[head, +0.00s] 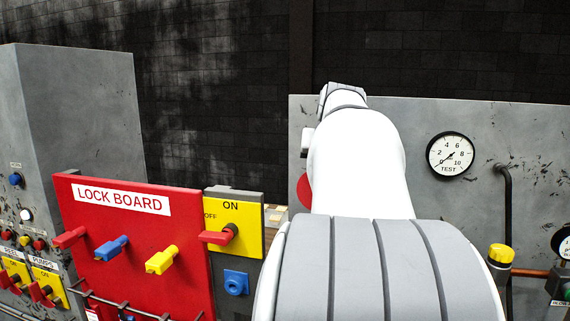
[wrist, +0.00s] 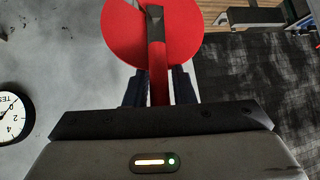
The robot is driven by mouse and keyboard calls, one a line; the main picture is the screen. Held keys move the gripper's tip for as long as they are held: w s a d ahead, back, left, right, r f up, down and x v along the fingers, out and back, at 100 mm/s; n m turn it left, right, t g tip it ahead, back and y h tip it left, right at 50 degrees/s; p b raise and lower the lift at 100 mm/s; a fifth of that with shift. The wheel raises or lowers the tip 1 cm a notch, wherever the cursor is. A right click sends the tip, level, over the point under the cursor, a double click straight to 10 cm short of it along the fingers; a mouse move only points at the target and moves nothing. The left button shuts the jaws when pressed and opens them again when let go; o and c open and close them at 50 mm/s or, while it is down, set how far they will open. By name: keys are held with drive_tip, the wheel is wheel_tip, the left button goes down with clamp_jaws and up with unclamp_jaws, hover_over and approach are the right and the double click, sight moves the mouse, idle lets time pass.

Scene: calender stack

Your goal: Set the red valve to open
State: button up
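The red valve shows in the wrist view as a round red disc (wrist: 128,32) with a red bar handle (wrist: 158,75) across it, dark at its far tip. The handle runs down the picture toward my gripper (wrist: 160,84). My gripper's two dark fingers lie against either side of the handle, with no clear gap, so it looks shut on it. In the head view only a sliver of the red disc (head: 304,192) shows on the grey panel, left of my arm. My arm hides the handle and my gripper there.
A gauge marked TEST (head: 450,156) sits on the grey panel (head: 400,120) to the right, near a dark pipe and a yellow-capped part (head: 500,254). The red lock board (head: 140,225) and a yellow ON/OFF switch (head: 233,222) stand left of my arm.

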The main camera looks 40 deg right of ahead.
drive_tip(key=o, duration=0.3)
drive_tip(key=shift+f, duration=0.1)
drive_tip(key=b+v, duration=0.1)
drive_tip(key=v, duration=0.7)
drive_tip(key=shift+b, duration=0.3)
